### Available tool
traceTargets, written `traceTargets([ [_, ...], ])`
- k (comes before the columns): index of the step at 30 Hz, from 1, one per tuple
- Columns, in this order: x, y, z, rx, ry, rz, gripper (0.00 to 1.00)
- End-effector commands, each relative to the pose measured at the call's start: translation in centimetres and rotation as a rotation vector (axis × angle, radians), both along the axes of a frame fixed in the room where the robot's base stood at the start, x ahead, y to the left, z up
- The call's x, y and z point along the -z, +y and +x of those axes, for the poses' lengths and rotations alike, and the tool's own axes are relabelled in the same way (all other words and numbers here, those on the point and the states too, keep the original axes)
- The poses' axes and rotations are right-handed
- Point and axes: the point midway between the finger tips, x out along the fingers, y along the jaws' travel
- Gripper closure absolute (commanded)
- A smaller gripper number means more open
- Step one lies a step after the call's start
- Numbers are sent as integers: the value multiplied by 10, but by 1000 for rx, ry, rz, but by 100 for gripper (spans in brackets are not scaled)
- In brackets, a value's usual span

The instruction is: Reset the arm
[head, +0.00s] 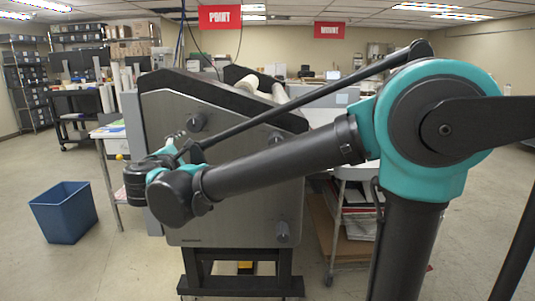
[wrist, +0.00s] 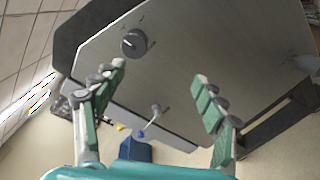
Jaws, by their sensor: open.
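My arm stretches across the head view from the right toward the left, with its wrist end in front of the laminator's side panel. The gripper fingers do not show clearly in the head view. In the wrist view my gripper (wrist: 162,88) is open, its two green-padded fingers wide apart with nothing between them. The grey laminator (head: 240,200) stands behind my arm; its side panel (wrist: 215,50) fills much of the wrist view, with a dark round knob (wrist: 133,42) beyond the left finger. I cannot tell whether a finger touches the panel.
A blue bin (head: 64,212) stands on the floor at the left. A cart with papers (head: 357,220) stands right of the laminator, behind my arm. Shelves (head: 25,80) line the back left. Red signs (head: 220,17) hang overhead. Floor at the far left is open.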

Motion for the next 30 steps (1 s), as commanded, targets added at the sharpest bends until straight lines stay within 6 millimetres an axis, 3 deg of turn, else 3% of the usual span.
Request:
traceTargets([
  [5, 21, -36, 17, 61, 61, 52, 29],
  [11, 58, -96, 35, 161, 158, 151, 29],
  [17, 124, -199, 44, 351, 313, 351, 29],
  [24, 209, -316, 13, 622, 479, 681, 29],
  [30, 270, -381, -37, 843, 571, 990, 29],
])
